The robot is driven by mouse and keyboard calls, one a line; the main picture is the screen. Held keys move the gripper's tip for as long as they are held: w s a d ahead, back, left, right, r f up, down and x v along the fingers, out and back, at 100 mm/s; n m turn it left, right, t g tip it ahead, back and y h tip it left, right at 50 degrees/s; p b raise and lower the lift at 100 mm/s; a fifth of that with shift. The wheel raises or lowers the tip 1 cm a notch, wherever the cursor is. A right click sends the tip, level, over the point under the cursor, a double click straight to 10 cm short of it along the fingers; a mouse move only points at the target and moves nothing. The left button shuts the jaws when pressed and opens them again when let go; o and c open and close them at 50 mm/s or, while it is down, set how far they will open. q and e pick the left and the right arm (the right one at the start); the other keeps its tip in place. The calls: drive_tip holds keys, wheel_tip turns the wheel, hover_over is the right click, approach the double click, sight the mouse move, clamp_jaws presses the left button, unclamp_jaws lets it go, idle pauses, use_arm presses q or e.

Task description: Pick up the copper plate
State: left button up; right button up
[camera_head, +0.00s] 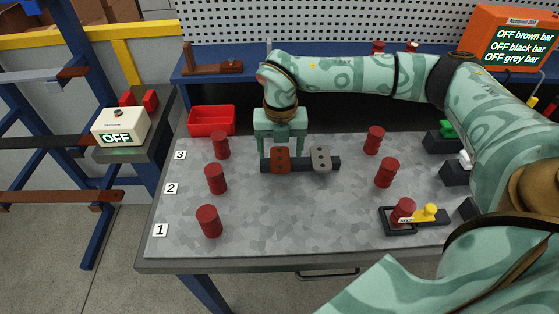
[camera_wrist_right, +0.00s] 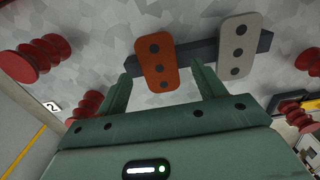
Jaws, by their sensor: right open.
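The copper plate (camera_head: 279,160) is a reddish-brown piece with dark holes. In the right wrist view the copper plate (camera_wrist_right: 156,65) shows whole, left of the grey plate (camera_wrist_right: 238,47). My left gripper is not in view.
Red ribbed insulators, such as one at front left (camera_head: 208,221), stand in two columns beside the holder. A red tray (camera_head: 211,121) is behind left. A black fixture with a yellow knob (camera_head: 430,212) is at front right. The front middle of the table (camera_head: 290,220) is clear.

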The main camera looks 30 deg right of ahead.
drive_tip(key=shift+f, duration=0.8)
drive_tip(key=shift+r, duration=0.1)
drive_tip(key=c, duration=1.3)
drive_tip(key=shift+r, duration=0.1)
